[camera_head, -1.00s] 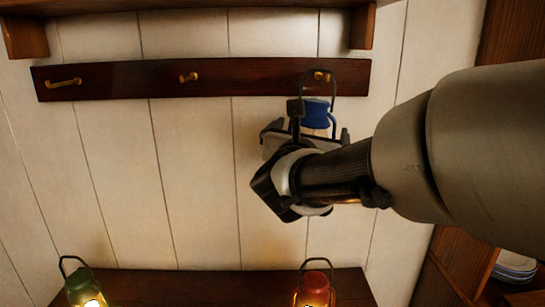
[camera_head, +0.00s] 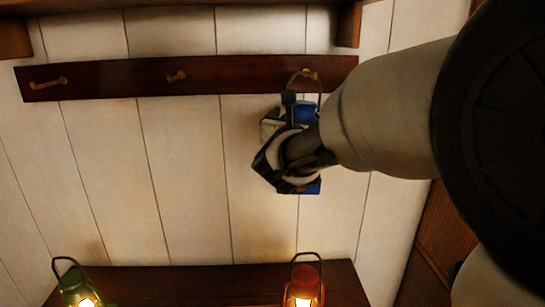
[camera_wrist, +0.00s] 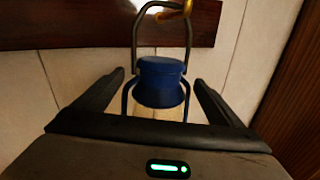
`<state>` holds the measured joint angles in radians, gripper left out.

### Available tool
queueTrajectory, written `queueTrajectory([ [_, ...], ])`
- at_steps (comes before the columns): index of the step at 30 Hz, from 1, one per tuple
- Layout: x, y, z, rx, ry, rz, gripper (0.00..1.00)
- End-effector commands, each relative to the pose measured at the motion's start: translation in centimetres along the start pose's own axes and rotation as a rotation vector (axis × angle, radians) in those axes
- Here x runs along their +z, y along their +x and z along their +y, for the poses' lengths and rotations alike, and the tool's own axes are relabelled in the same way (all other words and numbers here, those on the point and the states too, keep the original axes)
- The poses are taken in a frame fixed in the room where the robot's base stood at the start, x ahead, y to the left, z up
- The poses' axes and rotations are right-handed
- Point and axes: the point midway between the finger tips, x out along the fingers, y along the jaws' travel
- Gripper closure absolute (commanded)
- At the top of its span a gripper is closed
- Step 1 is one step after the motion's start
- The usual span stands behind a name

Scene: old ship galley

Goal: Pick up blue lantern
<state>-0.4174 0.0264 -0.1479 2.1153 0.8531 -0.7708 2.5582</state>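The blue lantern (camera_head: 306,110) hangs by its dark wire handle from the right brass hook (camera_head: 310,74) on the wall rail. In the head view my gripper and arm hide most of it, and a blue piece of its base shows below the gripper. In the wrist view the blue lantern (camera_wrist: 160,82) is upright, with its blue cap and pale body between my fingers. My gripper (camera_wrist: 162,85) is open, with one finger on each side of the lantern and a visible gap to the cap. My gripper (camera_head: 285,140) is in front of the lantern in the head view.
The dark wooden rail (camera_head: 220,74) has two empty brass hooks to the left. Below, a wooden shelf (camera_head: 200,280) bears a lit green lantern (camera_head: 78,284) and a lit red lantern (camera_head: 304,284). A wooden cabinet (camera_head: 435,240) stands at the right.

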Motion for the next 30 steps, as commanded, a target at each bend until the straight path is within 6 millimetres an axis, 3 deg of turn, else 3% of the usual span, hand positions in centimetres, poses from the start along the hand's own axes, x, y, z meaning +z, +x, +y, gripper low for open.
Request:
queueTrajectory([
  [1, 0.0, -0.1, 0.2, 0.005, -0.003, 0.001, 0.35],
  [8, 0.0, -0.1, 0.3, 0.007, -0.004, 0.001, 0.73],
  [20, 0.8, -0.6, 0.5, 0.01, -0.002, -0.007, 0.73],
  [25, 2.1, -1.9, 0.8, 0.013, -0.002, -0.01, 0.73],
  [30, 3.4, -4.5, 1.0, 0.017, -0.002, -0.01, 0.74],
])
